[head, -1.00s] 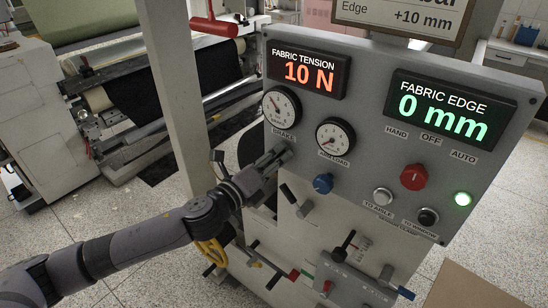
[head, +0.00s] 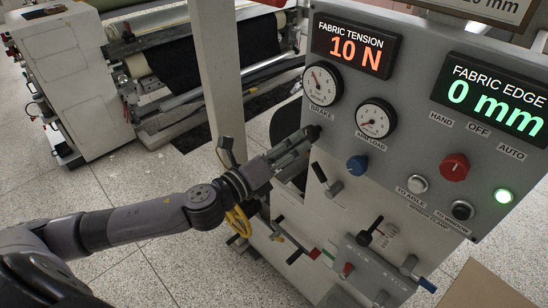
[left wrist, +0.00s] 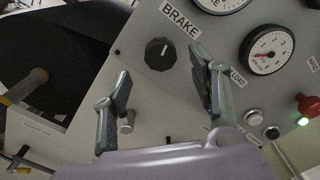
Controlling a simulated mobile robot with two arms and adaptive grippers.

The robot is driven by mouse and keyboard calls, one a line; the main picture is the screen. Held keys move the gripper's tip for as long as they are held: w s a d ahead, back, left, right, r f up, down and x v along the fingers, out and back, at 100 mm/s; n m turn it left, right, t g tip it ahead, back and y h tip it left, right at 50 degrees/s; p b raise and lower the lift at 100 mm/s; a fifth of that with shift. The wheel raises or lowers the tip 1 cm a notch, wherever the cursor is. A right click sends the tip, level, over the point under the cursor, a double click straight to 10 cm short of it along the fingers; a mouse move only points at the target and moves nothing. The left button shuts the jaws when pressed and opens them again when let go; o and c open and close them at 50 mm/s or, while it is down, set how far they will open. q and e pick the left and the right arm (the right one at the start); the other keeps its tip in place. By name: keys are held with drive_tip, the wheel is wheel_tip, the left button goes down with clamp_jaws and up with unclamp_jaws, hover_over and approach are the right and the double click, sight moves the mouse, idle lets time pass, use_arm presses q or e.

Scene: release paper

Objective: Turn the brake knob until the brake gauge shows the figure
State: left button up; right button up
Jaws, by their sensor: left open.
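The brake gauge (head: 322,83) is a round white dial at the panel's upper left; its needle points up and left, and its figures are too small to read. The black brake knob (left wrist: 158,54) sits below the BRAKE label in the left wrist view, its white mark near the top right. My left gripper (left wrist: 164,86) is open, its two fingers apart on either side below the knob, with nothing between them. In the head view the left gripper (head: 308,138) reaches the panel below the gauge and partly hides the knob. My right gripper is out of view.
The arm load gauge (head: 375,118) and a blue knob (head: 357,165) lie right of the gripper. A red selector (head: 454,167) and push buttons are farther right. Displays read 10 N (head: 355,50) and 0 mm (head: 492,98). Levers (head: 370,238) stick out below.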

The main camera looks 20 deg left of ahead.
use_arm(q)
drive_tip(key=shift+v, duration=2.55)
drive_tip(key=shift+w+f, duration=0.1)
